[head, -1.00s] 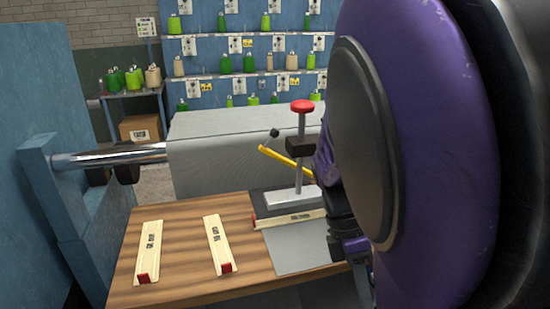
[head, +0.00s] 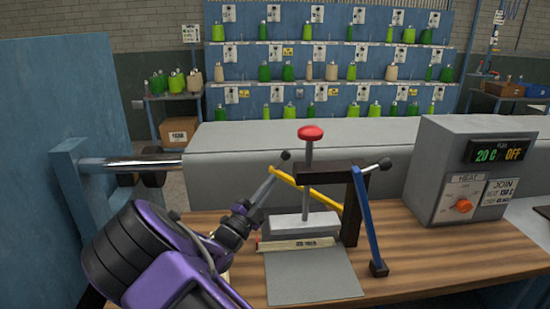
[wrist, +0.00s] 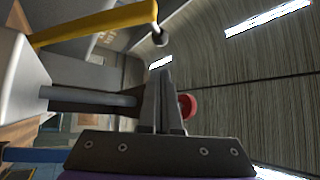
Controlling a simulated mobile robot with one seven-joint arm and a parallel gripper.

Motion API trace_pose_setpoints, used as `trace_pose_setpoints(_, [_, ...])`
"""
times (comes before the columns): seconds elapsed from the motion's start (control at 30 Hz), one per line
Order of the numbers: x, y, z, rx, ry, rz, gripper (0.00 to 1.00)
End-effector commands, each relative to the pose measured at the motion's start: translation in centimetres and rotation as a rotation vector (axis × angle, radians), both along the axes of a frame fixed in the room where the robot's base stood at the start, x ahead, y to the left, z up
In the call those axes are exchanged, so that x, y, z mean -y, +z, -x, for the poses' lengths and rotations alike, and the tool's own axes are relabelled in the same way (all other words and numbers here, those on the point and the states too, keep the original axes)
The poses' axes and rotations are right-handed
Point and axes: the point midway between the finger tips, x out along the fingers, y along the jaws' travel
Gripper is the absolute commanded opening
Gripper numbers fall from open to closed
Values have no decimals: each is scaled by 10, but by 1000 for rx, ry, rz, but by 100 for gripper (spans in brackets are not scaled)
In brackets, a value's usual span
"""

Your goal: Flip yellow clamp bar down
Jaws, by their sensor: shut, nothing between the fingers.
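The yellow clamp bar (head: 312,192) is raised at a slant on the press, its free end up to the left with a black ball knob (head: 285,156). Its lower end meets the black frame (head: 350,205). In the wrist view the bar (wrist: 95,22) and its knob (wrist: 159,38) are above and left of my fingers. My gripper (head: 272,177) is shut and empty, its tips just below the bar's knob end; I cannot tell if they touch. The fingers also show in the wrist view (wrist: 163,100).
The press has a red-topped post (head: 311,133), a white block (head: 305,222) and a blue lever (head: 365,220) at right. A labelled slat (head: 297,243) lies before the block on a grey sheet (head: 310,280). A heater box (head: 470,170) stands right. The front right bench is clear.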

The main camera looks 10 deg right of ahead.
Motion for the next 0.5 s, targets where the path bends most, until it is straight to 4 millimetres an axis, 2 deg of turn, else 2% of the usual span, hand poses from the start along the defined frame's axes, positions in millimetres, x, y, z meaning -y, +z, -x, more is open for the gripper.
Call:
trace_pose_setpoints(0.13, [8, -1, -8, -20, -4, 21, 0])
trace_pose_setpoints(0.5, [47, 26, -51, -17, -5, 17, 0])
